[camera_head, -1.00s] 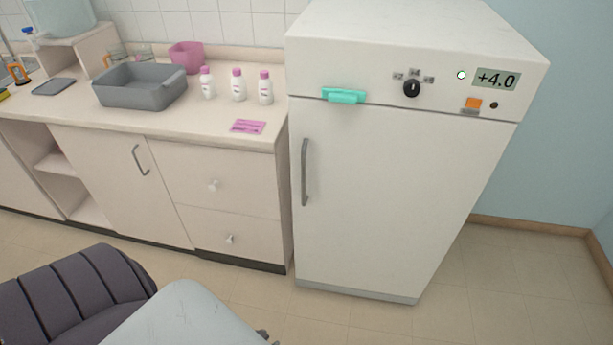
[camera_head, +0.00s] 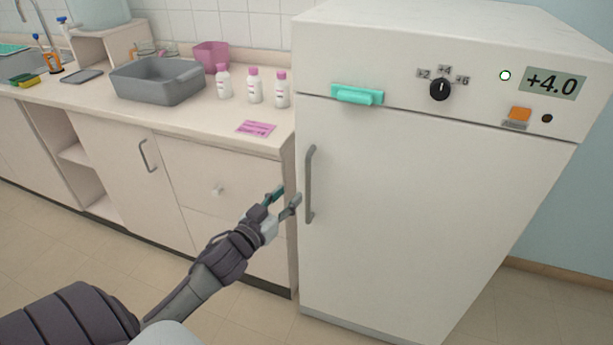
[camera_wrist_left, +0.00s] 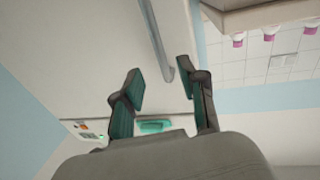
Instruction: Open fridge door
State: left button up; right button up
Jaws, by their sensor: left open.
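The white fridge (camera_head: 400,190) stands at the right in the head view, its door closed. Its grey vertical bar handle (camera_head: 310,184) is on the door's left edge. My left gripper (camera_head: 284,199) is open and empty, just left of the handle and apart from it in the head view. In the left wrist view the handle (camera_wrist_left: 157,42) runs down from the top, its end showing between the open fingers of my left gripper (camera_wrist_left: 165,85). I cannot tell how far the fingers are from it in depth. My right gripper is not in view.
A counter (camera_head: 200,115) with drawers stands left of the fridge. It carries a grey basin (camera_head: 155,84), several white bottles with pink caps and a pink card (camera_head: 257,128). A teal piece (camera_head: 357,95) is on the fridge's upper front. Floor in front is clear.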

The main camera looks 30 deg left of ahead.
aim_at(306, 177)
pick_arm(q)
jog(key=w, duration=1)
jog(key=shift+a, duration=0.15)
jog(key=shift+s, duration=0.1)
grip_shut()
